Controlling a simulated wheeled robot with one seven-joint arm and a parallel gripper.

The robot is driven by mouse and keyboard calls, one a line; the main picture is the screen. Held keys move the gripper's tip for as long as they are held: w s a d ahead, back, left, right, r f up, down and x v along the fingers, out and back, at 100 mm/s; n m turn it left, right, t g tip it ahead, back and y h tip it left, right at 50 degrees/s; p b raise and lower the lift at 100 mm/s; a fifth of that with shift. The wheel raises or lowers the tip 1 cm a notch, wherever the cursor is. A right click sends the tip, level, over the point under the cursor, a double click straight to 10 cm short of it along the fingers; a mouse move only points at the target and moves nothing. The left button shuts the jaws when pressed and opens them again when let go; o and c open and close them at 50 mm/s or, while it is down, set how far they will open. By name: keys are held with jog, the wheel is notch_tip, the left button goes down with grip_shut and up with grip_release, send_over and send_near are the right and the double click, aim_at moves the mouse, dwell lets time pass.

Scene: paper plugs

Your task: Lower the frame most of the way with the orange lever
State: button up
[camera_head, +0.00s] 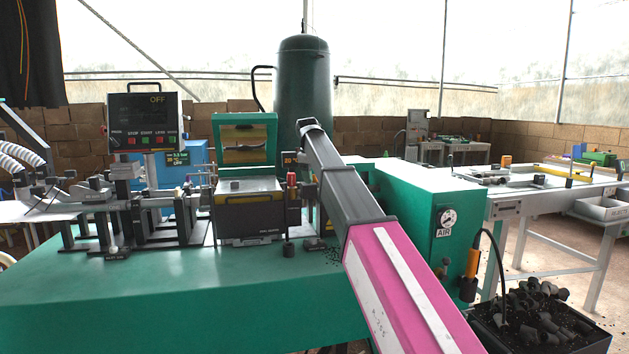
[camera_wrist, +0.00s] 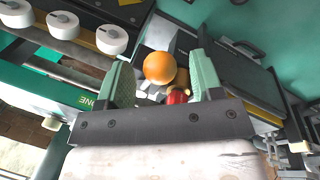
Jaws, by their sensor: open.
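The orange ball knob of the lever (camera_wrist: 159,67) shows in the wrist view between the two pale green fingers of my gripper (camera_wrist: 163,75). The fingers are apart, with a visible gap on each side of the knob. A red part (camera_wrist: 177,96) sits just below the knob in that view. The lever's shaft is mostly hidden. In the head view a teal frame with a window (camera_head: 244,119) stands raised behind a dark box with a light top (camera_head: 250,213). My arm hides the orange knob and my fingertips there.
A control box reading OFF (camera_head: 143,123) stands left of the frame. A red-topped post (camera_head: 291,179) is close to my arm. A green cabinet with an AIR gauge (camera_head: 420,212) is at the right. The green bench front (camera_head: 170,300) is clear.

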jog(key=shift+w+d+f, duration=0.1)
jog(key=shift+f, duration=0.75)
